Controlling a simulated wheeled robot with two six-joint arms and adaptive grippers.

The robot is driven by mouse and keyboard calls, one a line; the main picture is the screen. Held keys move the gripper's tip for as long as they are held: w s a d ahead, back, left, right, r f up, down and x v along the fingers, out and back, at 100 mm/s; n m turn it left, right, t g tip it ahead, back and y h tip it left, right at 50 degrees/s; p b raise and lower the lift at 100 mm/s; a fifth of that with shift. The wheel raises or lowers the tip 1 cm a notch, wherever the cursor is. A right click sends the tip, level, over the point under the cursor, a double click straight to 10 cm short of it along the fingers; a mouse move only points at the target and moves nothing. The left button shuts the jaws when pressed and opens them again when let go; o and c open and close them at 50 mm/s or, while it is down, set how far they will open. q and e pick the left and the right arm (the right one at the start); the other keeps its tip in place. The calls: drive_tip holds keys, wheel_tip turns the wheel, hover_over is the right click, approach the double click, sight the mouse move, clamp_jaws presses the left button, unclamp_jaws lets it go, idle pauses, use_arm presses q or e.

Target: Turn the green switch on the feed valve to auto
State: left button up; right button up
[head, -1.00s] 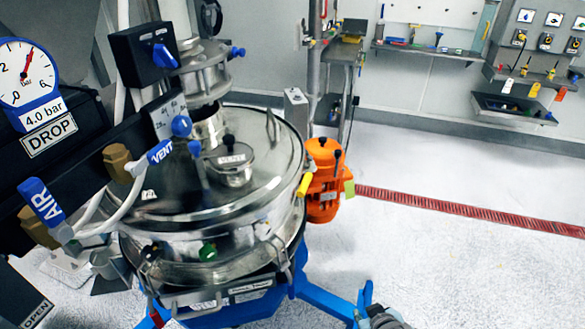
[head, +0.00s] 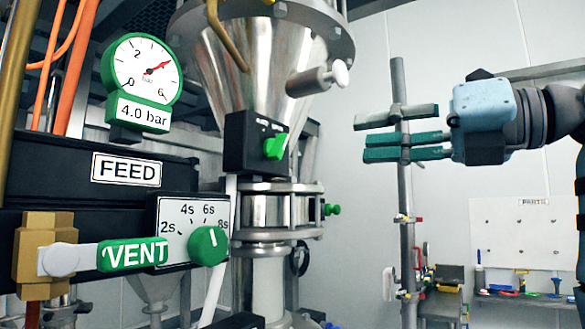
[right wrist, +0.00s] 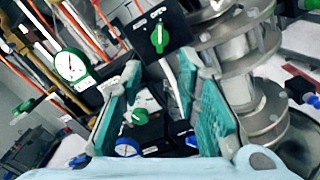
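The green switch (head: 275,147) sits on a black box (head: 245,143) in front of the steel hopper cone in the head view. Its handle leans up and to the right there; the small lettering above it is too blurred to read. My right gripper (head: 362,137) is to the right of the switch, apart from it, with its teal fingers pointing left. In the right wrist view the right gripper (right wrist: 168,75) is open and empty. The green switch (right wrist: 160,38) shows ahead, just beyond the gap between the fingertips. My left gripper is not in view.
The FEED panel (head: 126,170) with a gauge (head: 146,68) reading 4.0 bar, a green dial (head: 208,245) and a VENT lever (head: 132,254) is at left. A grey pole (head: 405,230) stands behind the right gripper. A steel nozzle (head: 318,80) juts out above right of the switch.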

sight(284, 145)
drive_tip(key=p+x, duration=0.3)
drive_tip(key=x, duration=1)
drive_tip(key=shift+r+p, duration=0.1)
drive_tip(key=shift+p, duration=0.2)
drive_tip(key=shift+a, duration=0.15)
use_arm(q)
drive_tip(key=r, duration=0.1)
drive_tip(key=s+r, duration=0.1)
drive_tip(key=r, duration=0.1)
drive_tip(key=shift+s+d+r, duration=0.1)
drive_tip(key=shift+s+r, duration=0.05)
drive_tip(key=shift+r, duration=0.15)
use_arm(e)
drive_tip(key=shift+s, duration=0.1)
clamp_jaws()
